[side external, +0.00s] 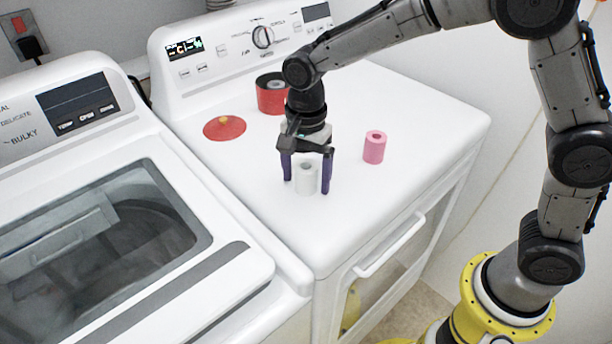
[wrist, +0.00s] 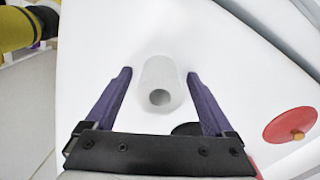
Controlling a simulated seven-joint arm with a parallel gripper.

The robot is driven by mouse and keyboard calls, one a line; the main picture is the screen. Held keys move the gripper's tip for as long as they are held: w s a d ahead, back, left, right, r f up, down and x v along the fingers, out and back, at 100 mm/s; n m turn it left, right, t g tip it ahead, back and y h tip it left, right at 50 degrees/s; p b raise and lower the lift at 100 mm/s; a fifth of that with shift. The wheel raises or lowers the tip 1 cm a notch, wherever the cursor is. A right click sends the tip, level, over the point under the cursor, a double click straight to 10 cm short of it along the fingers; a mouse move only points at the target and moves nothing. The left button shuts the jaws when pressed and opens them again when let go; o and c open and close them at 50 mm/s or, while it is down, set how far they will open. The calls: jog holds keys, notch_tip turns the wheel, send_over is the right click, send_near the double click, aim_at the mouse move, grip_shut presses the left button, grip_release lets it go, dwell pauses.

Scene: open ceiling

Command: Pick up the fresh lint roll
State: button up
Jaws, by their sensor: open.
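A white roll (side external: 306,178) with a hollow core stands upright on the white dryer top; it also shows in the wrist view (wrist: 161,84). A pink roll (side external: 374,147) stands upright to its right in the side view. Neither bears a readable label. My gripper (side external: 307,187) points down with its purple fingers open, one on each side of the white roll. In the wrist view my gripper (wrist: 160,76) shows a gap between each finger and the roll, and nothing is held.
A red container (side external: 272,97) with a dark inside stands behind my gripper. A red lid (side external: 225,128) with a yellowish knob lies left of it. The control panel (side external: 250,42) rises at the back. The dryer top (side external: 430,112) is clear at the right.

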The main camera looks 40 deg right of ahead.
grip_shut()
dwell(0.4)
jog(key=shift+r, duration=0.1)
